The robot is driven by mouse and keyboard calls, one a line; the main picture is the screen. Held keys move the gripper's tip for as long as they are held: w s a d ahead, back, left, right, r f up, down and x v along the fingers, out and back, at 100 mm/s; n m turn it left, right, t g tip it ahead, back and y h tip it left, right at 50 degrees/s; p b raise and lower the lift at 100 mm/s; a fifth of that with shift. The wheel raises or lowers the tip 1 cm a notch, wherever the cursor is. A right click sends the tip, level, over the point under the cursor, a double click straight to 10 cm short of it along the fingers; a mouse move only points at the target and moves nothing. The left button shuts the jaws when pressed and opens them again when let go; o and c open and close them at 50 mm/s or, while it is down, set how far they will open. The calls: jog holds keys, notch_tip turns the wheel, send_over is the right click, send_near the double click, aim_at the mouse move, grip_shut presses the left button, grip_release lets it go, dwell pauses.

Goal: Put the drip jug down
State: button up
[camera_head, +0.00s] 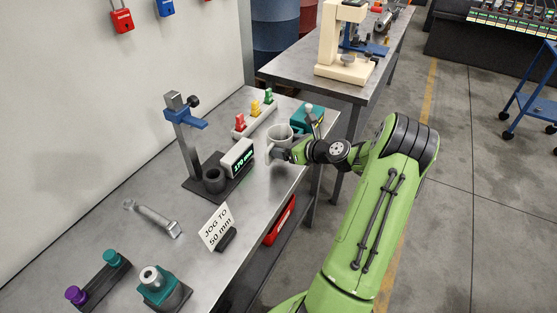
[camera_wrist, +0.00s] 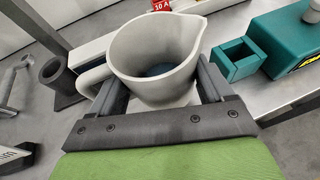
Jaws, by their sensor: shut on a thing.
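The drip jug (camera_head: 279,134) is pale grey, with a spout and a side handle, and looks upright. It is over the right part of the metal bench, beside the stand with the lit display. In the wrist view the jug (camera_wrist: 150,50) sits between the two dark fingers of my gripper (camera_wrist: 160,92), its handle on the left and some bluish liquid or a blue bottom inside. My gripper (camera_head: 284,151) is shut on the jug in the head view. The jug's base is hidden by the gripper, so I cannot tell whether it touches the bench.
A stand with a blue clamp (camera_head: 186,122), a dark cup (camera_head: 214,181) and a display (camera_head: 237,156) is to the left. Coloured pegs (camera_head: 254,108) are behind and a teal box (camera_head: 306,118) is to the right. Bare bench (camera_head: 150,180) lies further left, near a wrench (camera_head: 155,218).

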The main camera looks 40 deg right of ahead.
notch_tip(320, 180, down, 4)
jog(key=shift+r+b, duration=0.1)
jog(key=shift+b, duration=0.45)
jog(key=shift+r, duration=0.1)
jog(key=o, duration=1)
